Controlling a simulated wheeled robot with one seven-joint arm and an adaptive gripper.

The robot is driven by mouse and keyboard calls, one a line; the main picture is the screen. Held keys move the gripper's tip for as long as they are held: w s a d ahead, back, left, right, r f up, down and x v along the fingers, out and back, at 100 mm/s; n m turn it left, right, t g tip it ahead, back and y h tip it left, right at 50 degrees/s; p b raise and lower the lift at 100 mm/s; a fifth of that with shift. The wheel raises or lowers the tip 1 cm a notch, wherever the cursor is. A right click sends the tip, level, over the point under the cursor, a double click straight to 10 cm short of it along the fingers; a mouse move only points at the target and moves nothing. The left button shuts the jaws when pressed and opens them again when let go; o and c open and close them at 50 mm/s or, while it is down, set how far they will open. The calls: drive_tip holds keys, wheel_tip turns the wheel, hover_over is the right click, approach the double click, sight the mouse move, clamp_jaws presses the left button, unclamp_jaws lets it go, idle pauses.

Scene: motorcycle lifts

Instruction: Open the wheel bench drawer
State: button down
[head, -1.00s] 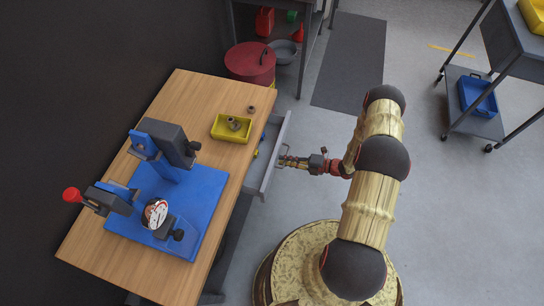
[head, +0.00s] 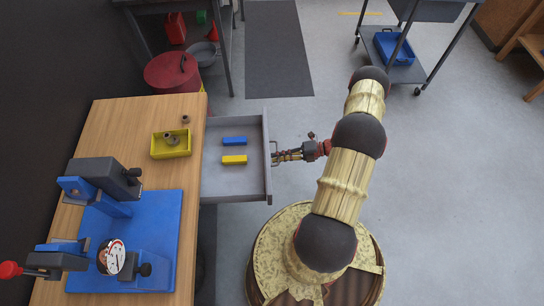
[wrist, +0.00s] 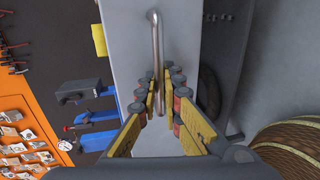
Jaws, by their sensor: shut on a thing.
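The wheel bench drawer (head: 225,185) is pulled out from the right side of the wooden bench (head: 88,140). Inside lie a blue block (head: 235,141) and a yellow block (head: 234,160). My gripper (head: 277,155) is at the drawer's front face, shut on the bar handle (wrist: 156,45). In the wrist view my gripper (wrist: 157,100) has its fingers on both sides of the metal bar, against the grey front (wrist: 125,30). The fingertips partly hide the bar's lower end.
A yellow bin (head: 171,145) with metal parts and a blue wheel stand (head: 165,220) sit on the bench. A red drum (head: 172,73) stands behind it. A cart (head: 405,70) stands at the back right. The floor right of my arm is clear.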

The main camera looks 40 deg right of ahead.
idle(0.3)
drive_tip(key=c, duration=2.3)
unclamp_jaws()
drive_tip(key=v, duration=1.2)
